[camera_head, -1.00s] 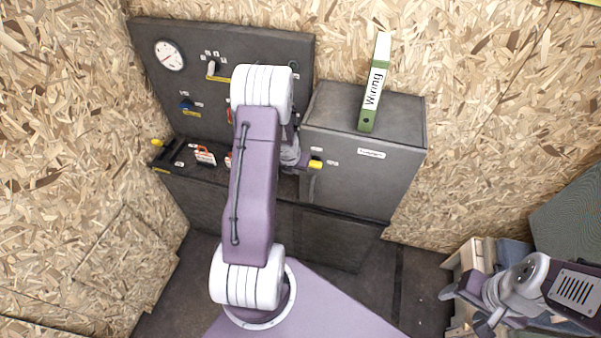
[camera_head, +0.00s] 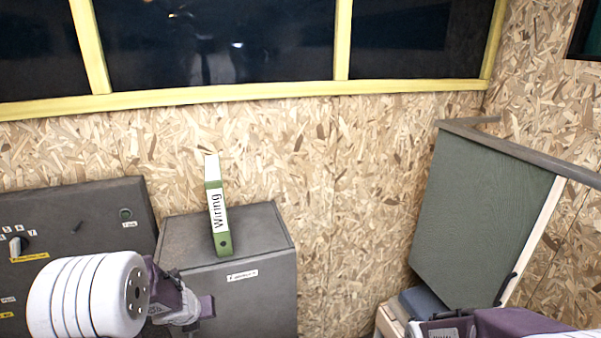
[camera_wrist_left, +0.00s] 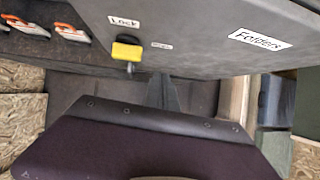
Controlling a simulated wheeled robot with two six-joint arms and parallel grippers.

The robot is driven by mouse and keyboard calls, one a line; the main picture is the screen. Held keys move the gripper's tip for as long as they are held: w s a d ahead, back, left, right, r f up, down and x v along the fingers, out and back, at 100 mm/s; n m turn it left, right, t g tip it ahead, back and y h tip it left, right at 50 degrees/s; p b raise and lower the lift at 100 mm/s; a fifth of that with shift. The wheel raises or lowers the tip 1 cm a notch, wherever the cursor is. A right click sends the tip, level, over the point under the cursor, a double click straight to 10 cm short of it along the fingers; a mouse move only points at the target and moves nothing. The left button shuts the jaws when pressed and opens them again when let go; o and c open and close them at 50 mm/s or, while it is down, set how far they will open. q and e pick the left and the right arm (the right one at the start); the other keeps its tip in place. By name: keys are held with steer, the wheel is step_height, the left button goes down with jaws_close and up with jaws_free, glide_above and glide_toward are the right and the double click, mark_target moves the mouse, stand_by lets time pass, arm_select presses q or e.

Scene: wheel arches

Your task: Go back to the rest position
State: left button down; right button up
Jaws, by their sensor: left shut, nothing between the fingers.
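My left gripper (camera_head: 203,307) is shut and empty in the head view, in front of the grey cabinet's front face. It points right, and the big white joint of my left arm is to its left. In the left wrist view, a dark purple part of my own arm or gripper fills the lower middle, below the cabinet (camera_wrist_left: 205,25) with its "Lock" and "Folders" labels. A yellow key-like knob (camera_wrist_left: 127,51) sticks out under the "Lock" label, apart from that part. Only a piece of my right arm shows at the bottom right of the head view; its gripper is out of frame.
A green and white "Wiring" binder (camera_head: 217,212) stands on the grey cabinet (camera_head: 262,225). A dark control panel (camera_head: 85,220) is at the left. A green board (camera_head: 480,220) leans at the right. Orange-handled switches (camera_wrist_left: 71,32) show at the wrist view's upper left.

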arm_select(q)
steer(key=s+d+f+n+g+b, duration=0.1)
steer(key=s+d+f+n+b, duration=0.1)
steer(key=s+n, duration=0.4)
steer(key=s+d+f+n+g+b, duration=0.2)
steer(key=s+d+f+n, duration=0.2)
steer(key=n, duration=1.2)
steer(key=s+d+f+n+g+h+b, duration=0.1)
steer(key=s+d+f+n+b, duration=0.1)
steer(key=s+d+n, duration=0.3)
steer(key=s+f+n, duration=0.1)
steer(key=s+n, duration=0.3)
steer(key=n, duration=0.2)
steer(key=shift+g, duration=0.4)
arm_select(e)
step_height(320, 180, down, 10)
steer(key=shift+s+d, duration=0.15)
steer(key=shift+s, duration=0.05)
steer(key=shift+f, duration=0.1)
